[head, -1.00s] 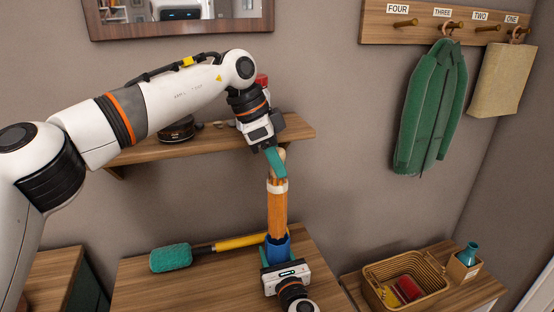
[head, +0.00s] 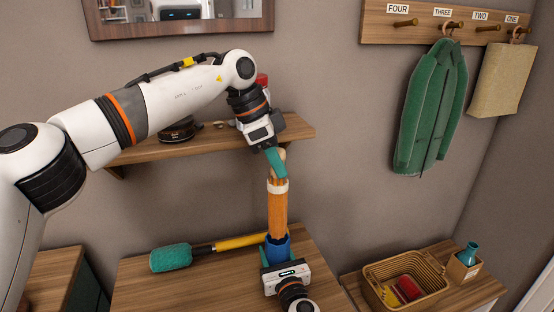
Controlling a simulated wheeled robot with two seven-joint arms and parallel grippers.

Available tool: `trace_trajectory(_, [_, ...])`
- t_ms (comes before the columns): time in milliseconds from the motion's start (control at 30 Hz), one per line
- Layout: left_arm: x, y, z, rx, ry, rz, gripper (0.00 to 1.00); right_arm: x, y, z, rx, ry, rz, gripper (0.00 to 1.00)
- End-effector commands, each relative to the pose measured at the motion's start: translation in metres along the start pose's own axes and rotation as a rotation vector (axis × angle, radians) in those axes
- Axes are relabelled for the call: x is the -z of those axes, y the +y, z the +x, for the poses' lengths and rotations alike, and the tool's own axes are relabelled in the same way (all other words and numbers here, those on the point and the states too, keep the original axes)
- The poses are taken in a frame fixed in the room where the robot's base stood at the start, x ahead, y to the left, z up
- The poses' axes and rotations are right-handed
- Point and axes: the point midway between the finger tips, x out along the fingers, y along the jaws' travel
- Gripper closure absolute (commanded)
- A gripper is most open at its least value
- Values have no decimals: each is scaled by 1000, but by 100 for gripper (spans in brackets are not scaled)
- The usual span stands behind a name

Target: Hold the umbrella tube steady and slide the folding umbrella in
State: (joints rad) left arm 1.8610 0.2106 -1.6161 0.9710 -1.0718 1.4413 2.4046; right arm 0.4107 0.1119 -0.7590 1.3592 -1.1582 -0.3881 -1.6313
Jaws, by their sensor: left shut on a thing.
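The folding umbrella (head: 277,212) is orange with a pale band and a light knob on top. It stands upright, its lower end inside the mouth of the blue umbrella tube (head: 277,250) on the wooden table. My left gripper (head: 277,163) is shut on the umbrella's top end from above, and its teal fingers partly hide the knob. My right gripper (head: 277,258) comes from the front edge, with its teal fingers on both sides of the tube, shut on it. The gripper body hides the tube's lower part.
A teal duster (head: 171,257) with a yellow handle lies left of the tube on the table. A wooden shelf (head: 190,146) is behind my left arm. A wicker basket (head: 443,292) stands right. A green jacket (head: 432,110) hangs from a rack.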

Motion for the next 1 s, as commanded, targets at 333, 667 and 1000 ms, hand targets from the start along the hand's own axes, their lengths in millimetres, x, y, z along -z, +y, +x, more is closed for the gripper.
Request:
trace_trajectory(333, [4, 0, 8, 1, 0, -1, 100, 0, 0, 0, 0, -1, 0, 71])
trace_trajectory(667, [7, 0, 16, 0, 0, -1, 100, 0, 0, 0, 0, -1, 0, 71])
trace_trajectory(1000, [5, 0, 11, 4, 2, -2, 100, 0, 0, 0, 0, 0, 0, 71])
